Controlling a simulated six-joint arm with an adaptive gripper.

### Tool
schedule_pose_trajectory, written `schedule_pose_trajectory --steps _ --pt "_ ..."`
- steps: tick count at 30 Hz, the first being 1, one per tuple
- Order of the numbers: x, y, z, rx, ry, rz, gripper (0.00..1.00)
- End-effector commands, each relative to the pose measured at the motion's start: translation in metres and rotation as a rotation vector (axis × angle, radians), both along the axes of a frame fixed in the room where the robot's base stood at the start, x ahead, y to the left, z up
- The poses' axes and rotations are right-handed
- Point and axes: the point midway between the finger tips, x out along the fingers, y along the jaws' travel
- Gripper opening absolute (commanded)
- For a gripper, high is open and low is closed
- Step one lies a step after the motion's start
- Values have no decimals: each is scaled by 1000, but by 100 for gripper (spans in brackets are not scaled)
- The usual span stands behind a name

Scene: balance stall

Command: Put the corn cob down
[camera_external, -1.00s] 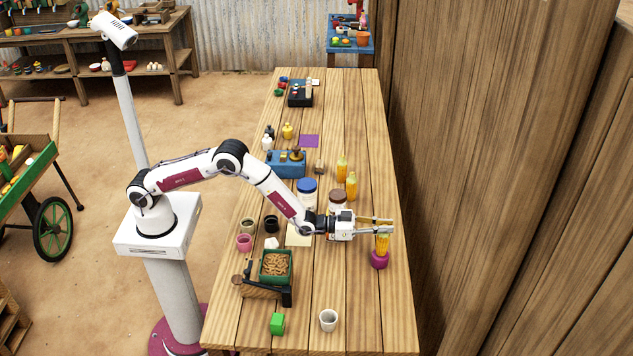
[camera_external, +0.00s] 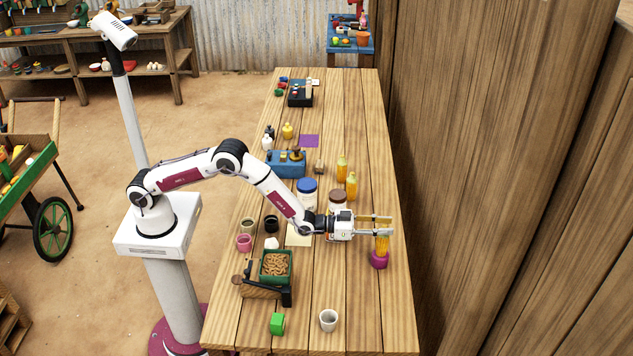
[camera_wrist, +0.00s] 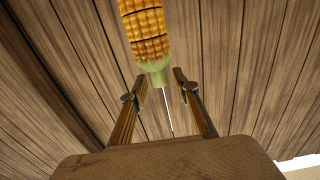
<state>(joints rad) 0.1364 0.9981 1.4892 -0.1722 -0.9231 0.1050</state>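The yellow-orange corn cob (camera_external: 382,244) stands upright in the external view, its lower end at a small magenta holder (camera_external: 379,262) near the table's right edge. My gripper (camera_external: 382,225) reaches over from the left, with its fingers level and one on each side of the cob's upper part. In the wrist view, the cob (camera_wrist: 146,32) shows its pale green end between and just beyond my two fingertips (camera_wrist: 160,80). The fingers stand apart, with a visible gap beside the green end, so my gripper looks open. The holder does not show in the wrist view.
A white cup (camera_external: 328,320) and a green block (camera_external: 277,324) stand at the front. A wooden wall (camera_external: 480,180) rises beyond the table's right side.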

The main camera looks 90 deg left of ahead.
Motion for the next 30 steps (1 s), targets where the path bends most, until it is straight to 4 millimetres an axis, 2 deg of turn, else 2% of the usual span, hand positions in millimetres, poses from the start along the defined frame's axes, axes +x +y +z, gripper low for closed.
schedule_pose_trajectory --steps 11,30 --pt "-26 0 0 0 1 0 30" --pt "-84 -1 0 0 1 -1 30"
